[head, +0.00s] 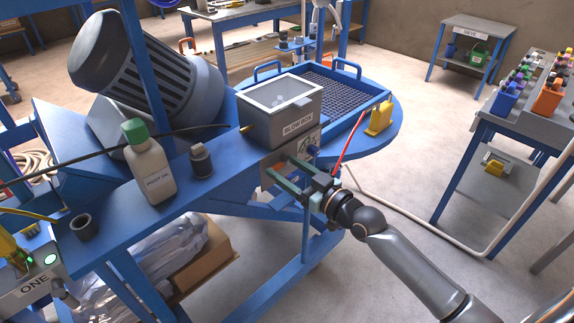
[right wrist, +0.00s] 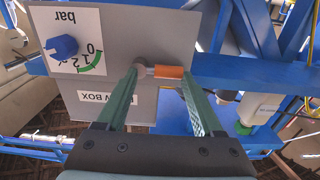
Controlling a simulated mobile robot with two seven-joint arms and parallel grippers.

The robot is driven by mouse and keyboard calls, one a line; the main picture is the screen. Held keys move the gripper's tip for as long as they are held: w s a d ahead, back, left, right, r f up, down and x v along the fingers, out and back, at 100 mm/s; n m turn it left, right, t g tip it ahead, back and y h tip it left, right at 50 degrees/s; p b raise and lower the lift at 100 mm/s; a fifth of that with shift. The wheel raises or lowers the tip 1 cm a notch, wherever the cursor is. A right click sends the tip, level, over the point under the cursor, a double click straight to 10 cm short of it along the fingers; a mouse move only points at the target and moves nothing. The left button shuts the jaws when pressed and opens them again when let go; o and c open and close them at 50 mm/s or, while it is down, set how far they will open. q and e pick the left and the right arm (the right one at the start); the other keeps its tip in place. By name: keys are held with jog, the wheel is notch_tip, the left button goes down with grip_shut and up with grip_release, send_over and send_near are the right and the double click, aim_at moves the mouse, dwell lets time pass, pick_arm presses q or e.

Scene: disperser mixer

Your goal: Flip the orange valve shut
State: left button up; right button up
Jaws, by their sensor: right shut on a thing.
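The orange valve (right wrist: 169,72) shows in the right wrist view as a short orange handle beside a metal fitting on the grey blow box. The orange handle cannot be made out there. My left gripper is not in view.
A blue knob (right wrist: 62,47) on a bar dial sits near the gripper. A red hose (head: 349,139) rises beside my right wrist.

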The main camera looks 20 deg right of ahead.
jog(key=o, duration=1.4)
jog(key=shift+b+v, duration=0.55)
jog(key=shift+v, duration=5.75)
jog(key=shift+r, duration=0.1)
jog(key=s+a+f+g+h+p, duration=0.1)
jog(key=s+a+f+g, duration=0.1)
jog(key=f, duration=0.6)
jog(key=s+a+f+m+g+h+p, duration=0.1)
jog(key=s+a+f+g+p, duration=0.1)
jog(key=s+f, duration=0.5)
jog(key=s+a+f+m+g+h+p, duration=0.1)
jog(key=s+a+f+g, duration=0.3)
jog(key=f, duration=0.5)
jog(key=shift+s+a+f+h, duration=0.1)
jog(key=shift+a+h, duration=0.1)
jog(key=shift+a, duration=0.35)
jog(key=shift+s+a+f+h, duration=0.1)
jog(key=shift+a+f+h, duration=0.1)
jog(key=shift+a, duration=0.35)
